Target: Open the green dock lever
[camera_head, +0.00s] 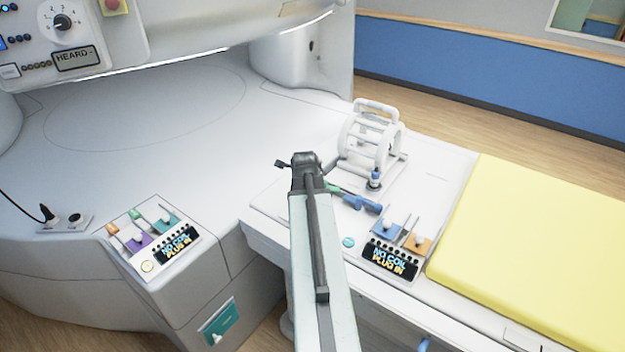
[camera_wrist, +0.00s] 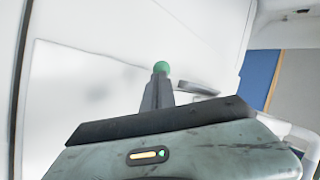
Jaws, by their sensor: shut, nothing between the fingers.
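My gripper (camera_wrist: 158,95) is shut in the wrist view, its dark fingers closed together. A green ball-shaped knob (camera_wrist: 160,67) shows right at the fingertips; its lower side is hidden by them, and I cannot tell whether they touch. I take it for the end of the green lever; its shaft does not show. In the head view my gripper (camera_head: 300,163) is over the near-left end of the white table, and the arm hides what lies below it. A green rod-like piece (camera_head: 333,188) shows just right of the gripper; I cannot tell whether it belongs to the lever.
A white cage-like coil (camera_head: 372,138) stands on the table, with a blue-handled piece (camera_head: 360,202) and a socket panel (camera_head: 392,262) nearer. A yellow mattress (camera_head: 540,250) lies to the right. Another socket panel (camera_head: 152,268) is on the left. The white magnet surface (camera_head: 150,115) beyond is clear.

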